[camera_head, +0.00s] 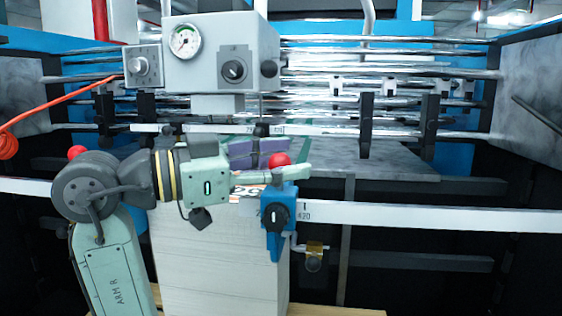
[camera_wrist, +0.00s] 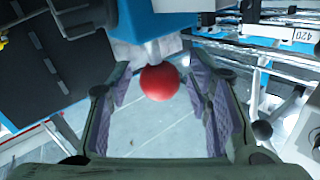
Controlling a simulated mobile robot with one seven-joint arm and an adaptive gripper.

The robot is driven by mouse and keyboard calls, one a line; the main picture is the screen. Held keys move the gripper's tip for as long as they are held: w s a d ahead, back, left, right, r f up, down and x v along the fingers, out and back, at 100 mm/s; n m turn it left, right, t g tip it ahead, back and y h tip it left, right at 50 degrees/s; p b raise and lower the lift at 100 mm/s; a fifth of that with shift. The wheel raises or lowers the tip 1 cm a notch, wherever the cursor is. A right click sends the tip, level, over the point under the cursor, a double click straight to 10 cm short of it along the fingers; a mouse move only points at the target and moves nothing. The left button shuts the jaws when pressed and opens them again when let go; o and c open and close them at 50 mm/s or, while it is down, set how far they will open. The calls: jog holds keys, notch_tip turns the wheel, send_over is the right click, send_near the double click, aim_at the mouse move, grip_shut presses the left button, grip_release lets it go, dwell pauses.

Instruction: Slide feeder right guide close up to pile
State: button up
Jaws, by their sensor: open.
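The right guide (camera_head: 285,192) is a blue block with a black knob and a red ball (camera_head: 279,159) on top, on a white scale rail by the mark 420. The pile (camera_head: 215,265) is a tall pale stack. The guide overlaps its right edge in the head view; I cannot tell whether they touch. My gripper (camera_head: 275,164) is open at the height of the red ball. In the wrist view the ball (camera_wrist: 159,82) shows between the purple pads of my gripper (camera_wrist: 160,92), with free space on both sides. The guide's lower part is hidden there.
A grey box with a gauge (camera_head: 183,42) stands behind and above my gripper. Metal rollers (camera_head: 390,55) cross the back. The white rail (camera_head: 420,215) runs clear to the right of the guide. A small brass-coloured fitting (camera_head: 314,249) sits below the rail.

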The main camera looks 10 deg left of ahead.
jog(key=v, duration=1.2)
dwell(0.4)
